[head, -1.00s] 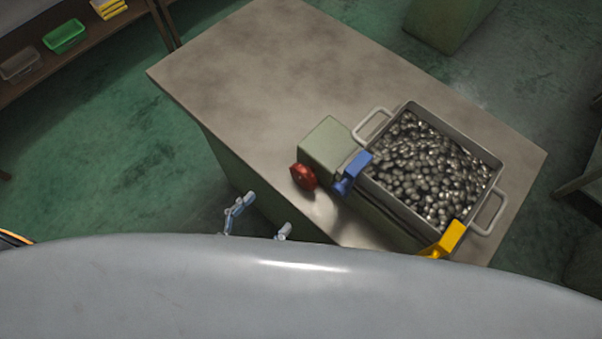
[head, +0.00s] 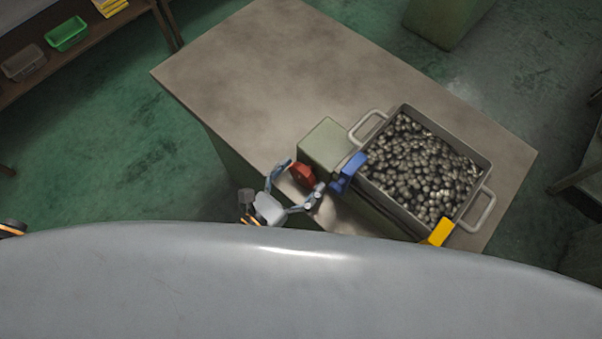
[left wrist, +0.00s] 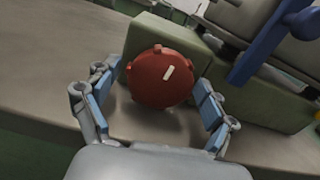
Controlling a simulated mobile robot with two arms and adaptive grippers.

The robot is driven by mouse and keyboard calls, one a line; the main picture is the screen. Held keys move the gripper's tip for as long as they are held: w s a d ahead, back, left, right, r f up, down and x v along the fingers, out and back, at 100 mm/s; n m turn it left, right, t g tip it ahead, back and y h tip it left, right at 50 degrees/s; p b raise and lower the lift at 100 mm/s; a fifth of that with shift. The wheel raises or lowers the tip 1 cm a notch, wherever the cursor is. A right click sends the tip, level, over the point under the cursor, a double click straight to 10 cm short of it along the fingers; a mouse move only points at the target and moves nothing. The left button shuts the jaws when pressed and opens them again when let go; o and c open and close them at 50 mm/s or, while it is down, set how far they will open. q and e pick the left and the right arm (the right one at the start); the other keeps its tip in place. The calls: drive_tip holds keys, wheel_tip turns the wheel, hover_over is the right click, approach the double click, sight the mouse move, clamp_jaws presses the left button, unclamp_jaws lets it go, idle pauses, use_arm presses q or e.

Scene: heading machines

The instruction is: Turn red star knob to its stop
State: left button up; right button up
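The red star knob (head: 302,174) sits on the front of a green box (head: 326,144) on the table. In the left wrist view the knob (left wrist: 161,77) faces me, with a pale mark pointing to the upper right. My left gripper (head: 294,184) is open, with one finger on each side of the knob. In the left wrist view the blue-padded fingers (left wrist: 156,105) stand apart, with a gap visible between each pad and the knob. My right gripper is not in view; only a dark piece of my body shows at the left edge of the head view.
A blue part (head: 349,172) stands close to the right of the knob. A metal bin (head: 481,213) full of metal pieces, with a yellow part (head: 440,232) at its corner, lies further right. The left part of the table (head: 240,70) is clear.

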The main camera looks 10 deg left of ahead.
use_arm(q)
drive_tip(key=c, duration=1)
drive_tip(key=shift+o, duration=0.2)
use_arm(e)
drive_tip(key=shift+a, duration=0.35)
use_arm(q)
drive_tip(key=shift+m, duration=0.3)
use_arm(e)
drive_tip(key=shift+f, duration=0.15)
use_arm(q)
drive_tip(key=m+b, duration=0.1)
drive_tip(key=m, duration=0.1)
drive_tip(key=shift+m, duration=0.3)
drive_tip(key=shift+m+b, duration=0.35)
drive_tip(key=shift+m, duration=1.55)
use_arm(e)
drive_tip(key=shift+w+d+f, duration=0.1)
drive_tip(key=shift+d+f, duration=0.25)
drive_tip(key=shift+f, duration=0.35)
use_arm(q)
drive_tip(key=o, duration=1.2)
drive_tip(key=shift+c, duration=0.2)
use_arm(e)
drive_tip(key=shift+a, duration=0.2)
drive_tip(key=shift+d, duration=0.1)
